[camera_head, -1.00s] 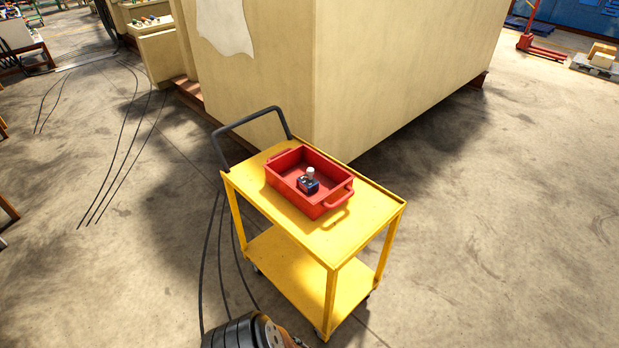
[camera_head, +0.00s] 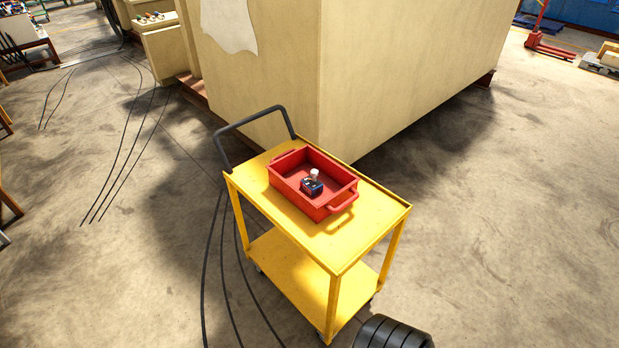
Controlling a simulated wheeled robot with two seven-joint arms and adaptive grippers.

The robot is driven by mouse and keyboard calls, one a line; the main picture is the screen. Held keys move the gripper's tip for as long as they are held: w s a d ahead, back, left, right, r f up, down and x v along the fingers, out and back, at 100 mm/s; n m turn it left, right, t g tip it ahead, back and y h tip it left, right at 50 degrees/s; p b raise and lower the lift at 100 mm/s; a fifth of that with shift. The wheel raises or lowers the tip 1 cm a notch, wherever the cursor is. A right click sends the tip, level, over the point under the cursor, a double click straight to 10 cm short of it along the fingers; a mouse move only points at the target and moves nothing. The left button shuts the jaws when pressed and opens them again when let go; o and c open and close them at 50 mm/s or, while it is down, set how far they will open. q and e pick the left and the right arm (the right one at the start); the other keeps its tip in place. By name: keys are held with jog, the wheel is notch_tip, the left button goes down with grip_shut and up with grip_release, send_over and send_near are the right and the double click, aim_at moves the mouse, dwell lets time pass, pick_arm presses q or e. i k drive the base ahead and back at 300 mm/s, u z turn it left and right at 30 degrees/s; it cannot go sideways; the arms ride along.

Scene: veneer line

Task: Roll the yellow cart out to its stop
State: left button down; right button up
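The yellow cart (camera_head: 375,233) stands on the concrete floor in the middle of the head view, beside the corner of a large beige housing. It has two shelves, small wheels and a dark push handle (camera_head: 247,122) at its far left end. A dark ribbed part of one of my arms shows at the bottom edge, close to the cart's near corner. Neither gripper's fingers show.
The beige housing (camera_head: 410,70) rises right behind the cart. Dark cables (camera_head: 207,270) run along the floor at the cart's left. Open floor lies to the right and left. A red pallet truck (camera_head: 548,46) stands at the far right.

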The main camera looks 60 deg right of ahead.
aim_at(319, 268)
jog(key=i, duration=3.8)
jog(key=z, duration=3.25)
jog(key=i, duration=1.2)
jog(key=z, duration=0.3)
